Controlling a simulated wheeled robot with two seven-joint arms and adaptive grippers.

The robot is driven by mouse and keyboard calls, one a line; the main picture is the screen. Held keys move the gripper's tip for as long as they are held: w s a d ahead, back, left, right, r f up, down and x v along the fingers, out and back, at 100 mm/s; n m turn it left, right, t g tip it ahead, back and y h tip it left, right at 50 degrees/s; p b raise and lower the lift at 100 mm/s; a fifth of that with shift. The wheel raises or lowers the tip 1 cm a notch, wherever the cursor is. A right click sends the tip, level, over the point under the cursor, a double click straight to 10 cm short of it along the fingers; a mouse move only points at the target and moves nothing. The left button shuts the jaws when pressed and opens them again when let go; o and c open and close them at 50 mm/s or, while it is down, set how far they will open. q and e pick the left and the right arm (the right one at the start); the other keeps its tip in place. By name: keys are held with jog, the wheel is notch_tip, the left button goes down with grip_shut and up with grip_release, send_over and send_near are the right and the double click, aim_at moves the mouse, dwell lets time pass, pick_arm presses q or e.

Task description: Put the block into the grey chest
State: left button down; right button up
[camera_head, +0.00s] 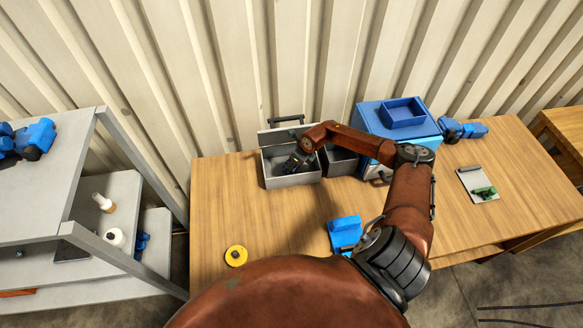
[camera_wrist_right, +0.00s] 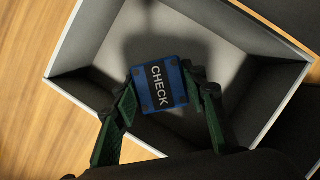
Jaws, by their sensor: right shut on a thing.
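The block (camera_wrist_right: 158,87) is dark blue with a black label reading CHECK. In the right wrist view it sits between the two fingers of my right gripper (camera_wrist_right: 160,76), which is shut on it. The grey chest (camera_wrist_right: 85,33) is open, and the block is over its opening, with the chest floor behind it. In the head view the grey chest (camera_head: 293,183) stands at the back of the table, its lid (camera_head: 278,136) raised at the rear. My right gripper (camera_head: 296,163) is at the chest's opening there; the block cannot be made out. My left gripper is not in view.
A grey open bin (camera_head: 340,161) stands close to the chest's right, beside a large blue box (camera_head: 371,119). A blue object (camera_head: 345,232) and a yellow disc (camera_head: 236,256) lie nearer the front. A clipboard (camera_head: 475,181) lies at right. The table's left part is clear.

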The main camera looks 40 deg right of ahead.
notch_tip(320, 180, down, 2)
jog(key=shift+f, duration=0.1)
jog(key=shift+f, duration=0.15)
jog(key=o, duration=1.3)
jog(key=shift+r, duration=0.25)
jog(key=b+v, duration=0.2)
jog(key=v, duration=0.9)
jog(key=shift+s+d+r, duration=0.1)
jog(key=shift+s+r, duration=0.2)
